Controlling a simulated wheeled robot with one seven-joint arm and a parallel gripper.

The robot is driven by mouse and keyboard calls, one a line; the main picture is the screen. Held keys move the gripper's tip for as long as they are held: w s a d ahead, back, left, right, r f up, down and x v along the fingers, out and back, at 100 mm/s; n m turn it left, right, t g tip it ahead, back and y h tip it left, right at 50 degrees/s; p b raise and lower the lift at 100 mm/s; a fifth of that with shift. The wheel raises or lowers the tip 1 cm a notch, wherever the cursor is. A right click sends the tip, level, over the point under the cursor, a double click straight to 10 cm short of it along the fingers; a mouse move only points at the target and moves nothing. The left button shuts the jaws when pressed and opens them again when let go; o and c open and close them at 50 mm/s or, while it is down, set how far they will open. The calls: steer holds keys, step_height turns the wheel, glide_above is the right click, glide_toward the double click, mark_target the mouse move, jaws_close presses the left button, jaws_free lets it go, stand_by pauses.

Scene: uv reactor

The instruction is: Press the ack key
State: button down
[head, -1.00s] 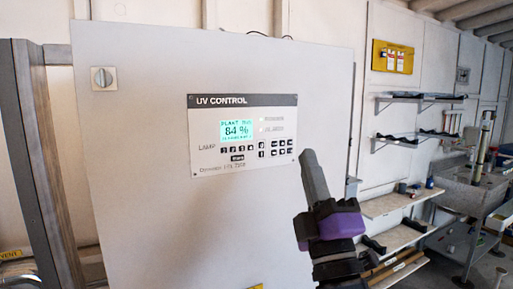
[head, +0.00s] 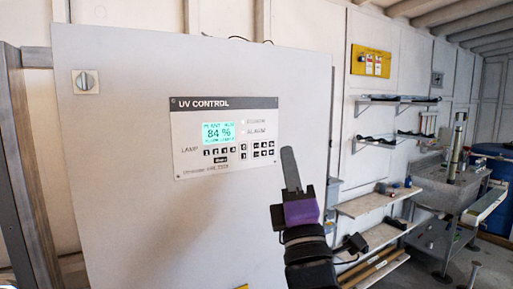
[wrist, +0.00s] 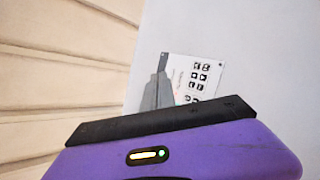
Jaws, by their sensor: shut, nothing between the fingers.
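The UV control panel (head: 227,138) is a pale plate on the front of a large grey cabinet, with a lit green display (head: 218,132) reading 84 % and rows of small black keys. The key labels are too small to read, so I cannot tell which is the ack key. My gripper (head: 289,168), purple and black with grey fingers, is shut and empty, at the right of the panel in the head view. In the wrist view the gripper's fingers (wrist: 158,88) overlap the panel's edge, with several keys (wrist: 198,78) to their right. I cannot tell any contact.
A rotary switch (head: 86,81) is at the cabinet's upper left. Shelves (head: 395,100) and a metal sink (head: 450,185) stand along the right wall. A yellow board (head: 371,61) hangs above the shelves. The cabinet front (head: 150,225) below the panel is largely bare.

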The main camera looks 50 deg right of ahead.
steer(key=shift+w+d+b, duration=0.35)
steer(key=shift+w+b, duration=0.05)
steer(key=shift+w, duration=0.85)
steer(key=shift+w+d+b, duration=0.4)
steer(key=shift+w, duration=0.9)
steer(key=shift+w+d+b, duration=0.35)
steer(key=shift+w+b, duration=0.05)
steer(key=shift+w, duration=0.85)
steer(key=shift+w, duration=0.1)
steer(key=shift+w+d, duration=0.1)
steer(key=shift+w, duration=0.2)
steer(key=shift+w+d, duration=0.1)
steer(key=shift+w, duration=0.15)
steer(key=shift+s, duration=0.15)
steer(key=shift+s+a, duration=0.2)
steer(key=shift+s, duration=0.3)
steer(key=shift+s+p, duration=0.1)
steer(key=shift+p, duration=0.2)
steer(key=shift+s+a+p, duration=0.25)
steer(key=shift+s+p, duration=0.05)
steer(key=shift+s, duration=0.5)
steer(key=shift+s+a+p, duration=0.2)
steer(key=shift+s+p, duration=0.1)
steer(key=shift+s, duration=0.45)
steer(key=shift+s+a+p, duration=0.25)
steer(key=shift+s+p, duration=0.05)
steer(key=shift+s, duration=0.5)
